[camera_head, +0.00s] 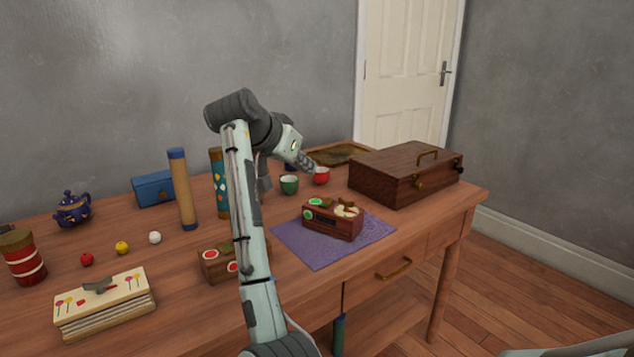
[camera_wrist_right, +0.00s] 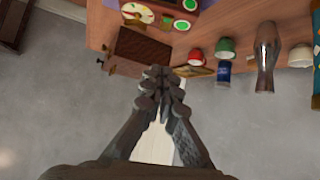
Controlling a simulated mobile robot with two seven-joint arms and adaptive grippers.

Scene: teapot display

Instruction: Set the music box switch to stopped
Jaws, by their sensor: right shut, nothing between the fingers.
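A small wooden box (camera_head: 333,222) stands on a purple cloth (camera_head: 318,257) at the right of the table. It has green discs on its front and top and a pale dial on top; it seems to be the music box. It also shows at the top edge of the right wrist view (camera_wrist_right: 158,14), partly cut off. Its switch position cannot be made out. My right gripper (camera_head: 309,164) is shut and empty, in the air beyond the box near the cups; it also shows in the right wrist view (camera_wrist_right: 162,82). My left gripper is not in view.
A large dark wooden case (camera_head: 402,172) stands right of the box. A green cup (camera_head: 289,184) and a red cup (camera_head: 321,175) stand behind it. My right arm passes over another small box with red discs (camera_head: 216,266). A patterned block (camera_head: 105,300) and tall cylinders stand left.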

